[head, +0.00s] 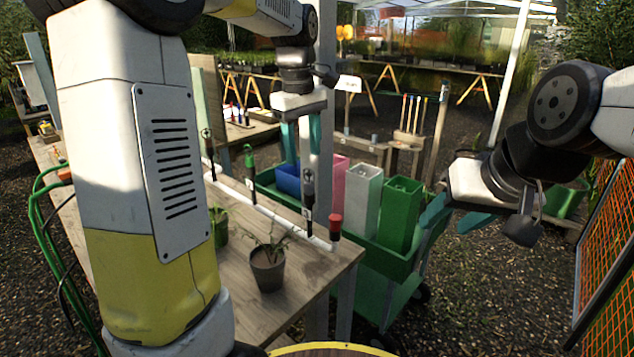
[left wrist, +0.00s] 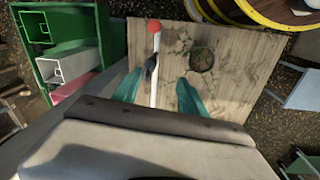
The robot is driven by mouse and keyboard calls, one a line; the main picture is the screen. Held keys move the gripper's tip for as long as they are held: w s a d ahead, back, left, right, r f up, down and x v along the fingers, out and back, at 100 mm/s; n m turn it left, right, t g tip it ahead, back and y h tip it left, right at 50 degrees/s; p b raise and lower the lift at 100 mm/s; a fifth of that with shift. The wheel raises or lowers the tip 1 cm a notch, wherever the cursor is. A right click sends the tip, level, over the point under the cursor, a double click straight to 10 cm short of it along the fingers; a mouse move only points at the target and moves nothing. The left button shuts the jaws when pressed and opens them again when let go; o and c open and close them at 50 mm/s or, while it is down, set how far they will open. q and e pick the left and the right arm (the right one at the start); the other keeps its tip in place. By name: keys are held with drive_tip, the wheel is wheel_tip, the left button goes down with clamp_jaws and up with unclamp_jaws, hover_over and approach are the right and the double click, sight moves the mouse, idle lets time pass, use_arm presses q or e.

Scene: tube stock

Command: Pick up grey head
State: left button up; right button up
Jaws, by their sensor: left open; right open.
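The grey head (head: 309,188) stands upright on a white pipe (head: 262,209) lying along the wooden bench. My left gripper (head: 302,155) is open and points down, just above the grey head. In the left wrist view, the grey head (left wrist: 152,62) shows dark over the white pipe, between the lines of the two teal fingers (left wrist: 158,80), nearer the left one. No contact is visible. A red-topped head (head: 335,226) stands at the pipe's near end. My right gripper (head: 455,216) is open and empty, off to the right of the bench.
A green-topped head (head: 249,158) and a black head (head: 207,145) stand farther along the pipe. Potted plants (head: 267,268) are on the bench in front. A green cart (head: 390,262) with tall green, white, pink and blue bins stands right behind the bench.

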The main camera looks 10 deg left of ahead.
sight(310, 182)
use_arm(q)
drive_tip(key=w, duration=0.1)
drive_tip(key=w+f+n, duration=0.1)
drive_tip(key=w+d, duration=0.1)
drive_tip(key=shift+f+n+g, duration=0.3)
drive_tip(key=f, duration=0.7)
drive_tip(key=shift+w+f, duration=0.2)
drive_tip(key=shift+f, duration=0.15)
drive_tip(key=shift+c, duration=0.4)
clamp_jaws()
